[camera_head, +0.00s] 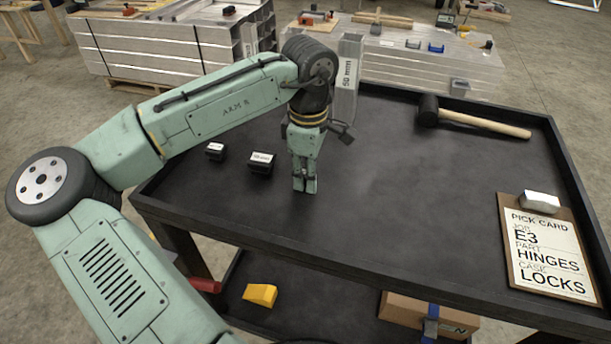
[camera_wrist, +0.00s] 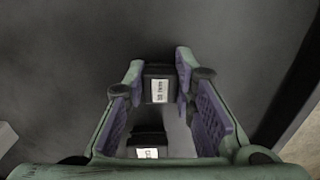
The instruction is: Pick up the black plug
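Two small black plugs with white labels stand apart on the black cart top: a smaller one (camera_head: 215,152) and a larger one (camera_head: 261,164), both left of my gripper (camera_head: 305,188) in the head view. My gripper points down, with its fingers left of the cart's middle. In the wrist view my gripper (camera_wrist: 160,68) is open, its purple pads apart with nothing held. One labelled plug (camera_wrist: 158,86) appears between the fingertips, and another (camera_wrist: 148,142) shows lower, nearer the palm in the picture. I cannot tell the height of the fingers above them.
An upright grey profile marked 50 mm (camera_head: 347,80) stands behind my gripper. A mallet (camera_head: 480,122) lies at the back right, and a pick-card clipboard (camera_head: 545,250) at the right. The cart's middle (camera_head: 410,200) is clear. A lower shelf holds a yellow piece (camera_head: 260,294) and a carton (camera_head: 400,310).

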